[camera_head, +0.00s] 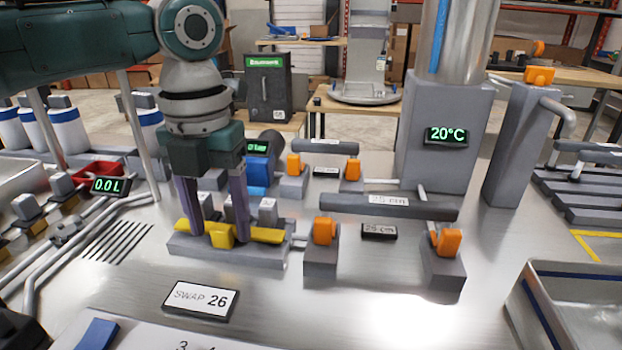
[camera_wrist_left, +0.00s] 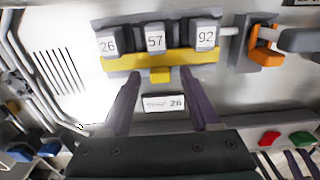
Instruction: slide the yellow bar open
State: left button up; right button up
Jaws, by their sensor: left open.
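The yellow bar (camera_head: 264,236) lies across the front of a low grey block in the head view, with a raised yellow tab (camera_head: 221,236) at its front. In the left wrist view the yellow bar (camera_wrist_left: 200,60) runs below blocks numbered 26, 57 and 92, and its tab (camera_wrist_left: 160,76) is at the middle. My left gripper (camera_head: 219,236) points down and is open, one purple finger on either side of the tab. In the wrist view the left gripper (camera_wrist_left: 160,78) shows gaps on both sides of the tab.
A sign reading SWAP 26 (camera_head: 200,300) lies in front of the block. Orange clamps (camera_head: 320,231) holding a grey 25 cm tube (camera_head: 388,206) stand to the right. Pipes (camera_head: 70,245) run at left. A metal tray (camera_head: 570,300) is at far right.

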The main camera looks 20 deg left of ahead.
pick_arm(q)
grip_shut()
dwell(0.4)
dwell(0.9)
